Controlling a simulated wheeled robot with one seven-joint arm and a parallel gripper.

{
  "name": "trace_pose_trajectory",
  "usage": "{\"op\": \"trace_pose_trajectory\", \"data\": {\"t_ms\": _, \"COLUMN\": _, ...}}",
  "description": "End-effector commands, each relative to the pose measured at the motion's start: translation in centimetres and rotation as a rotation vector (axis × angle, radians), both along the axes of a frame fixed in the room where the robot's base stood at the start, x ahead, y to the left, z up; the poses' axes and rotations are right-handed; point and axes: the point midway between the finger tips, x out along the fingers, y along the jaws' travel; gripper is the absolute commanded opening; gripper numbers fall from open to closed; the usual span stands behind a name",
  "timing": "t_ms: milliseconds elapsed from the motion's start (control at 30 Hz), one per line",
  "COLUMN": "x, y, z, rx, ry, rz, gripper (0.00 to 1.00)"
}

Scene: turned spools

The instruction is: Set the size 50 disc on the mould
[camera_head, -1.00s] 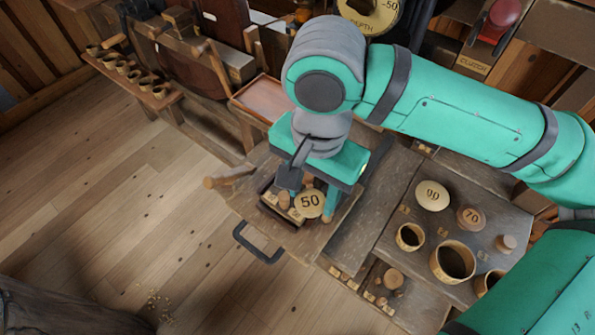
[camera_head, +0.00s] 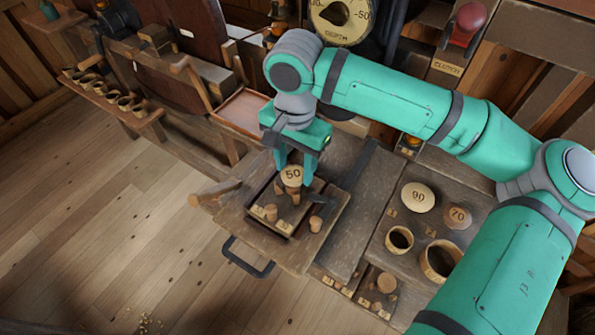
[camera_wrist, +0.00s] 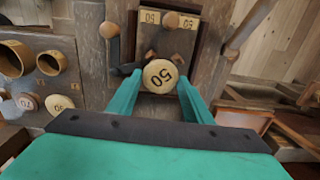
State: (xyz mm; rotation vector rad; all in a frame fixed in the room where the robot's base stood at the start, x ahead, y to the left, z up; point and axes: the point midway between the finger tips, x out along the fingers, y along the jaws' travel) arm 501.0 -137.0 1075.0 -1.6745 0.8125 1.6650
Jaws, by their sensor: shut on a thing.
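The pale wooden disc marked 50 (camera_head: 292,176) is between the two teal fingers of my gripper (camera_head: 293,172), which is shut on it. In the wrist view the disc (camera_wrist: 160,76) faces the camera between the fingertips. Below it is a dark framed recess (camera_head: 271,226) with short wooden pegs and numbered tags, which seems to be the mould. A peg shows directly under the disc. The disc appears held over the back part of the recess; I cannot tell whether it touches the pegs.
A disc marked 90 (camera_head: 418,197) and one marked 70 (camera_head: 457,215) lie on the bench at right, near open cups (camera_head: 399,240). A black handle (camera_head: 247,258) juts from the front edge.

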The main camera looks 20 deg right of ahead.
Motion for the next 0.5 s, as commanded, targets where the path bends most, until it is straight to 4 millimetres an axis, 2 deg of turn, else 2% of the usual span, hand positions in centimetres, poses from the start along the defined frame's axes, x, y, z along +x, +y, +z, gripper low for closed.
{"op": "trace_pose_trajectory", "data": {"t_ms": 167, "x": 0.6, "y": -0.1, "z": -0.8, "rx": -0.001, "ry": 0.001, "rz": 0.000, "gripper": 0.25}}
{"op": "trace_pose_trajectory", "data": {"t_ms": 400, "x": 1.0, "y": -0.2, "z": -3.8, "rx": 0.000, "ry": 0.001, "rz": 0.000, "gripper": 0.25}}
{"op": "trace_pose_trajectory", "data": {"t_ms": 500, "x": 1.0, "y": -0.2, "z": -4.4, "rx": -0.001, "ry": 0.000, "rz": 0.000, "gripper": 0.25}}
